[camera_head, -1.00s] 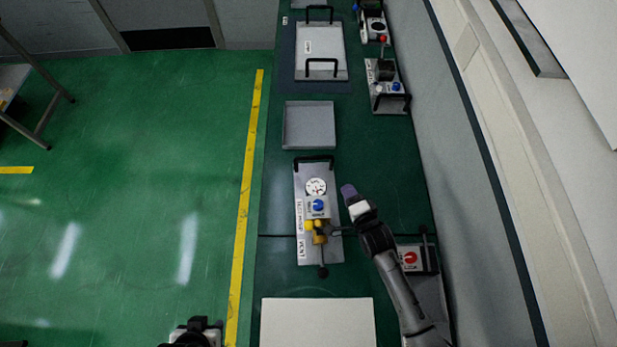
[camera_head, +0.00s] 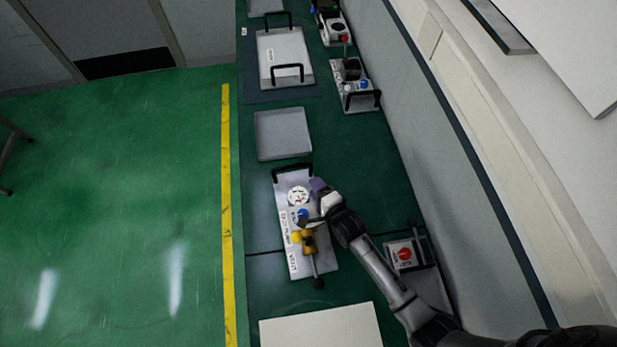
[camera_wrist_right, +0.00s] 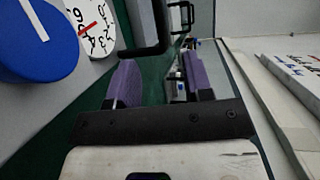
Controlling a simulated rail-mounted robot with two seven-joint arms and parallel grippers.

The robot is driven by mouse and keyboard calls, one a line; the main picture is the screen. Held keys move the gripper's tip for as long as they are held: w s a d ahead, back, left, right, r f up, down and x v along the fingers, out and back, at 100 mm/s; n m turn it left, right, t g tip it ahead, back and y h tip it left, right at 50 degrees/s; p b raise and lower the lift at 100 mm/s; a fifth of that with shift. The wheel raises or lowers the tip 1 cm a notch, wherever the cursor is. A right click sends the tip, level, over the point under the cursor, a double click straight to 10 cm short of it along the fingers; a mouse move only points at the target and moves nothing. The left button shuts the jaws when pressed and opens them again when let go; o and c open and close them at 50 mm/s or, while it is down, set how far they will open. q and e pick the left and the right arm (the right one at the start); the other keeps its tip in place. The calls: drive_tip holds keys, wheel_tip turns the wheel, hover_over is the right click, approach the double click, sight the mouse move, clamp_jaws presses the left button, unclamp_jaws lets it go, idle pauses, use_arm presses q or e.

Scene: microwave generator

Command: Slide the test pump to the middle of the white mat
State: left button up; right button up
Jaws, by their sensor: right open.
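The test pump (camera_head: 289,262) is a grey labelled plate on the green bench, with a white dial, a blue knob and yellow fittings. A black handle (camera_head: 292,170) stands at its far end and a lever with a dark knob at its near end. The white mat (camera_head: 322,330) lies just nearer than the plate, partly cut off by the frame. My right gripper (camera_head: 319,188), with purple fingertips, is over the plate's right edge near the dial. In the right wrist view it (camera_wrist_right: 162,78) is open and empty, with the black handle (camera_wrist_right: 150,42) ahead. My left gripper is out of view.
An empty grey tray (camera_head: 283,134) lies beyond the pump. Farther back is a plate with two black handles (camera_head: 284,58). A unit with a red knob (camera_head: 404,254) stands right of the pump, beside my right arm. The wall borders the bench's right side.

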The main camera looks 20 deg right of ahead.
sight(297, 166)
drive_tip(key=b+x, duration=0.9)
drive_tip(key=x, duration=0.2)
drive_tip(key=shift+w+f, duration=0.2)
drive_tip(key=shift+w, duration=0.05)
drive_tip(key=shift+b+x, duration=0.8)
drive_tip(key=shift+x, duration=0.05)
drive_tip(key=shift+w+a+r, duration=0.1)
drive_tip(key=shift+r, duration=0.1)
drive_tip(key=shift+c, duration=0.3)
drive_tip(key=c, duration=0.6)
clamp_jaws()
